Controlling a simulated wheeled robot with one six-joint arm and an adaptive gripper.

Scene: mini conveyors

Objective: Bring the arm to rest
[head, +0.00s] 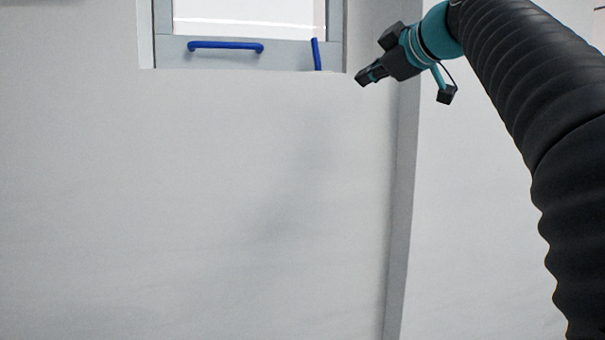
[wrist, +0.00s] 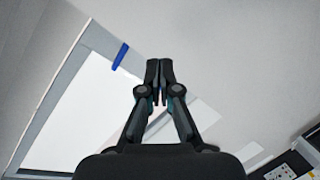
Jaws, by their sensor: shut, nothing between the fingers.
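My gripper (head: 362,80) is at the upper right of the head view, at the end of my black-sleeved arm. It is to the right of a grey-framed unit with a white surface. In the wrist view the fingertips (wrist: 159,68) are together with nothing between them. The gripper is in the air and holds nothing.
The grey-framed unit (head: 220,55) at the top has a blue handle-like bar (head: 226,46) and a short blue piece (head: 316,54) near its right end. A grey vertical strip (head: 400,180) runs below my gripper. The pale area at lower left is clear.

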